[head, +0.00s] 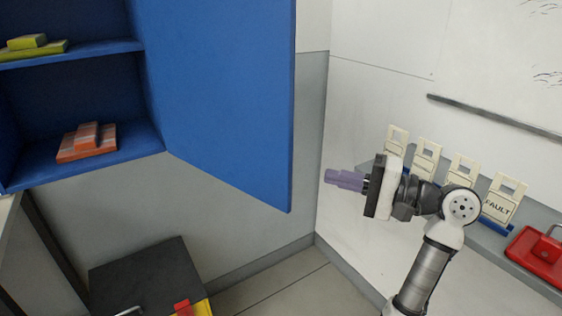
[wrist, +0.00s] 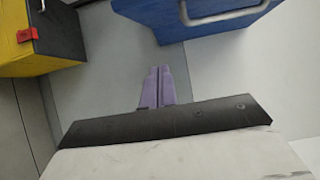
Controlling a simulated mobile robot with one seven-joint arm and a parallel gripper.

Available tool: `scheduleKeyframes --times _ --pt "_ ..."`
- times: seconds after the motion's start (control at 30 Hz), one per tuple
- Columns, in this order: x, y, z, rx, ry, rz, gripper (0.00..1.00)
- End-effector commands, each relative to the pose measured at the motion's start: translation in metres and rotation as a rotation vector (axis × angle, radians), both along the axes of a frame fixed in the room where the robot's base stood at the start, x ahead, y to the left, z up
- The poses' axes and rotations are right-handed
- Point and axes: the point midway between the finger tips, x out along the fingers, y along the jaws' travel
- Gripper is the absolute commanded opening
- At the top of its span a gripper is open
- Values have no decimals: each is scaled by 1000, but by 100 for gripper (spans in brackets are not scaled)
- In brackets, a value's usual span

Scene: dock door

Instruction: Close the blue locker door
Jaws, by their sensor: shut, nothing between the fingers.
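The blue locker (head: 75,98) stands at the left in the head view, with its inside and shelves showing. Its blue door (head: 225,90) stands wide open, swung out to the right. In the wrist view the door (wrist: 215,20) is at the top, and a grey bar handle (wrist: 222,14) shows on it. My gripper (head: 330,178) is to the right of the door's free edge, apart from it, with its purple fingers pointing left. The fingers are shut and empty; they also show in the wrist view (wrist: 156,72).
Yellow-green blocks (head: 30,46) and orange blocks (head: 87,141) lie on the locker shelves. A black and yellow box (head: 145,272) with a red latch stands below. Tags (head: 503,200) and a red item (head: 540,255) are on a ledge at the right. Floor between is clear.

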Motion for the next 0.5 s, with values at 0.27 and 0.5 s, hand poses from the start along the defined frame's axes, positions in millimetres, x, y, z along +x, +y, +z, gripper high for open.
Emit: scheduleKeyframes --times 0.27,0.5 --pt "8 24 2 -1 0 4 0" --pt "26 73 3 -2 2 4 0"
